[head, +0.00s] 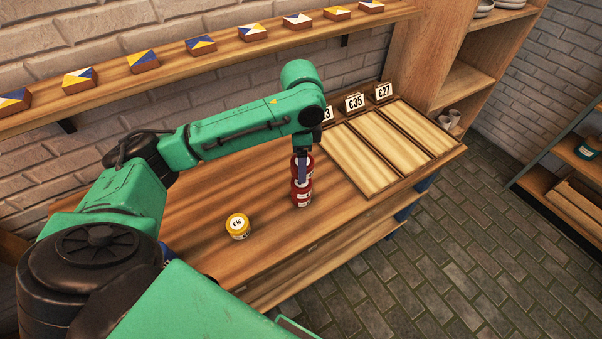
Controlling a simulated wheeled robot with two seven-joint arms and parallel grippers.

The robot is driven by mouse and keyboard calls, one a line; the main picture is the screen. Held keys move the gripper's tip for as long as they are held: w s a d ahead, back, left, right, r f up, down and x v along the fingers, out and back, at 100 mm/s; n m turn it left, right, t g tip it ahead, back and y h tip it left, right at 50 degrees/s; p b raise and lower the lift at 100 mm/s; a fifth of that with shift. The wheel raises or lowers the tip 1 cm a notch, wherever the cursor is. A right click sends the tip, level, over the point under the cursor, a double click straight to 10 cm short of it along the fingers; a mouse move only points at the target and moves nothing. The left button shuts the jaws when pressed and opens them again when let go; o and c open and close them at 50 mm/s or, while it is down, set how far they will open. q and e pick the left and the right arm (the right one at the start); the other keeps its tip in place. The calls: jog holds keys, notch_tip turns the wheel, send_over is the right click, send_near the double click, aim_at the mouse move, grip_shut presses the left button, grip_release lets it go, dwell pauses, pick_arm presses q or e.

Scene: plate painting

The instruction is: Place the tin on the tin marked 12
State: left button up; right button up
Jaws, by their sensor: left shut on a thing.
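My left gripper (302,172) comes down from above over the wooden table and is shut on a red tin (295,162). A second red tin (302,195) stands upright on the table directly below the held one. The two tins line up closely. I cannot tell whether they touch, because a finger covers part of both. The label of the lower tin is too small and too covered to read. A yellow tin (237,226) with a white label, apparently 16, stands apart to the left and nearer the front edge. My right gripper is not in view.
On the table's right, a wooden tray (365,150) with several sections has price signs (355,101) behind it. A wall shelf (215,60) with several painted tiles runs above. The table between the yellow tin and the tray is mostly clear.

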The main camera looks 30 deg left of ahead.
pick_arm(q)
notch_tip(320, 180, down, 3)
jog(key=shift+s+f, duration=0.1)
jog(key=shift+f, duration=0.35)
jog(key=shift+f, duration=0.1)
jog(key=o, duration=1.5)
notch_tip(320, 180, up, 12)
jog(key=shift+r, duration=0.15)
